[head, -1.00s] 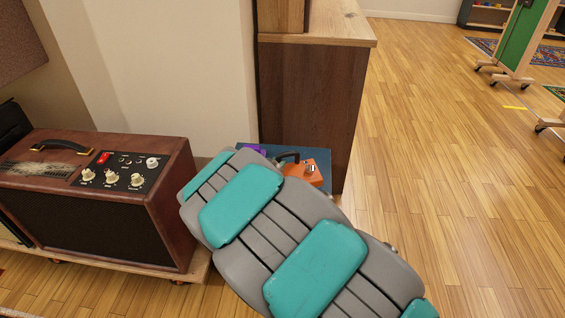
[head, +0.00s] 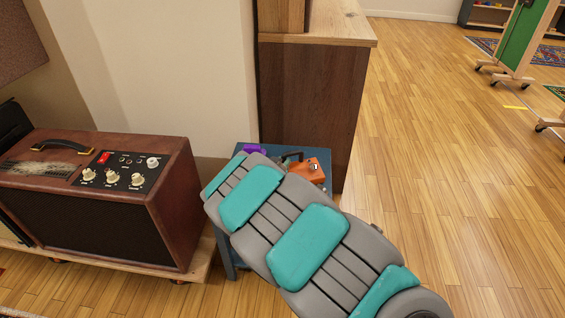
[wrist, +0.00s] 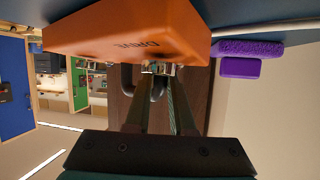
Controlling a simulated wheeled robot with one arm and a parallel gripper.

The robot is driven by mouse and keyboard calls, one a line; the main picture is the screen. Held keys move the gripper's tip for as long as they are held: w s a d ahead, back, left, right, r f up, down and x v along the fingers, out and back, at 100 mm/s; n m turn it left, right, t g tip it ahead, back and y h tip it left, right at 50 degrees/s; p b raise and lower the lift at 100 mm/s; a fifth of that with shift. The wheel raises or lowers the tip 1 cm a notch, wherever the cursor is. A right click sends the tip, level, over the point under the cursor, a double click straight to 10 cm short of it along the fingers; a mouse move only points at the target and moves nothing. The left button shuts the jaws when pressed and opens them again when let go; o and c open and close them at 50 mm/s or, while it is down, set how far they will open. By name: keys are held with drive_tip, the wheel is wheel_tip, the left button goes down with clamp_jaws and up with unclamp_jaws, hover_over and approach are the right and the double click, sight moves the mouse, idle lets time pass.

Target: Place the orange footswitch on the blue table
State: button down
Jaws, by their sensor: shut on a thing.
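The orange footswitch (head: 312,171) is at the blue table (head: 318,154), beyond my arm in the head view. In the wrist view the footswitch (wrist: 128,36) is large, with the word DRIVE on its side, and lies against the blue surface (wrist: 262,14). Whether it rests fully on the table is hard to tell. My gripper (wrist: 150,70) is shut on the footswitch at its near edge; the exact contact is partly hidden. My arm hides much of the table in the head view.
A brown amplifier (head: 100,200) stands on a low wooden platform at left. A wooden cabinet (head: 310,100) stands behind the table.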

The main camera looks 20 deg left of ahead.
drive_tip(key=shift+f, duration=0.1)
drive_tip(key=c, duration=0.8)
unclamp_jaws()
drive_tip(key=shift+o, duration=0.2)
drive_tip(key=v, duration=1.2)
